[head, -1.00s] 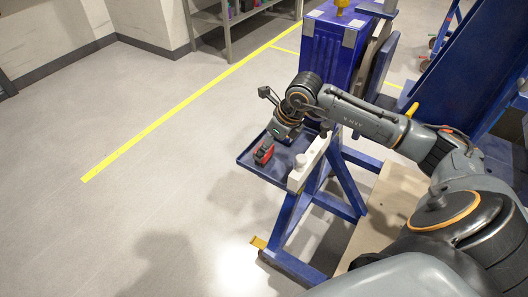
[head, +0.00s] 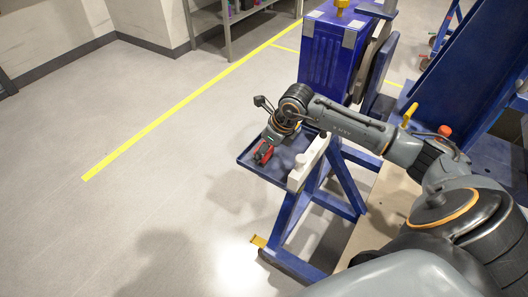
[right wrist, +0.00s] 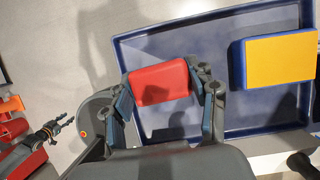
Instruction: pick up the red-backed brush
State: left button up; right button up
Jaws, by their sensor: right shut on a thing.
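The red-backed brush (head: 263,152) is at the blue tray on the near end of the blue stand. In the right wrist view its red back (right wrist: 160,82) lies between the two fingers of my right gripper (right wrist: 168,92), which is shut on it from both sides. In the head view my right gripper (head: 268,144) reaches down over the brush. The brush's underside is hidden, so I cannot tell whether it touches the tray.
The blue tray (right wrist: 145,40) has a raised rim. A yellow-topped block with blue sides (right wrist: 281,60) sits in it, right of the brush. A pale bar (head: 308,162) borders the tray, and a tall blue box (head: 328,48) stands behind. Floor to the left is clear.

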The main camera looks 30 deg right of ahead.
jog(key=shift+r+p, duration=0.35)
jog(key=shift+r, duration=0.3)
notch_tip(320, 180, up, 3)
jog(key=shift+f+p, duration=0.2)
jog(key=shift+p, duration=0.5)
jog(key=s+d+r+p, duration=0.1)
jog(key=s+r, duration=0.8)
jog(key=s, duration=0.5)
jog(key=shift+d, duration=0.4)
